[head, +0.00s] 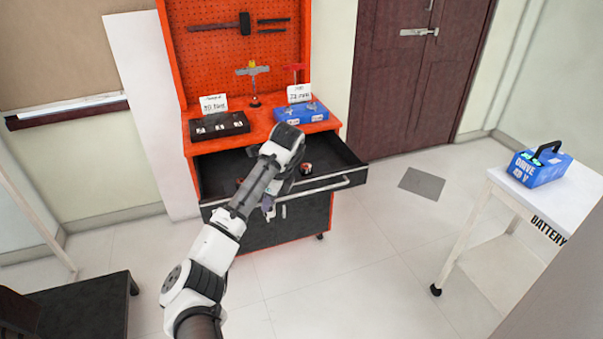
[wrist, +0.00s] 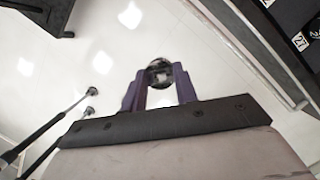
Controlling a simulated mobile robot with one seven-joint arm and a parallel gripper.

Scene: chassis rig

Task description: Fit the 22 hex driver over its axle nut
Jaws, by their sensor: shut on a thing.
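My gripper (head: 268,208) is in front of the open drawer of the orange tool cabinet, fingers pointing down. In the wrist view its purple fingers (wrist: 159,84) are shut on a round dark socket-like piece (wrist: 160,72) with a pale square centre. I take this to be the hex driver; no size mark on it can be read. It is held clear over the white floor, outside the drawer. In the head view my gripper and wrist mostly hide it. No axle nut can be made out in either view.
The open drawer (head: 340,183) holds small round pieces (head: 306,168); its edge and a "27" label (wrist: 299,41) show in the wrist view. Two cases, black (head: 219,127) and blue (head: 301,113), sit on the cabinet. Floor between is clear.

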